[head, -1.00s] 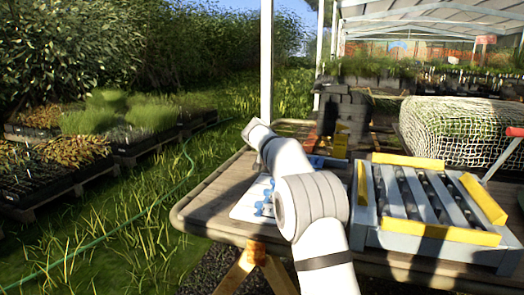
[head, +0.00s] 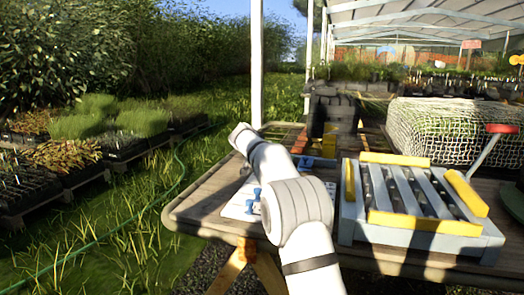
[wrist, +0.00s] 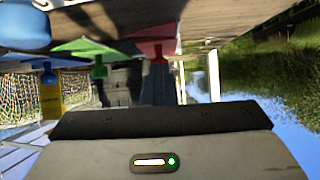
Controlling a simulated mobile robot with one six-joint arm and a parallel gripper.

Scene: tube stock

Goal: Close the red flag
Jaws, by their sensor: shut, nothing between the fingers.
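The red flag (wrist: 155,45) shows in the wrist view, which is upside down, as a wide red plate on a narrow red stem. My gripper (wrist: 160,118) shows as a dark bar along the bottom of the wrist view, shut and empty. The red flag's stem ends just above this bar in the picture; I cannot tell whether they touch. In the head view my arm hides part of the worktable, and I cannot make out the red flag clearly there.
The wooden table (head: 205,208) carries a white board (head: 238,207) with blue fittings, left of my arm. A grey slatted frame with yellow bars (head: 425,222) stands right of it. A netted block (head: 450,130) and dark stacked crates (head: 335,115) stand behind. Grass lies left.

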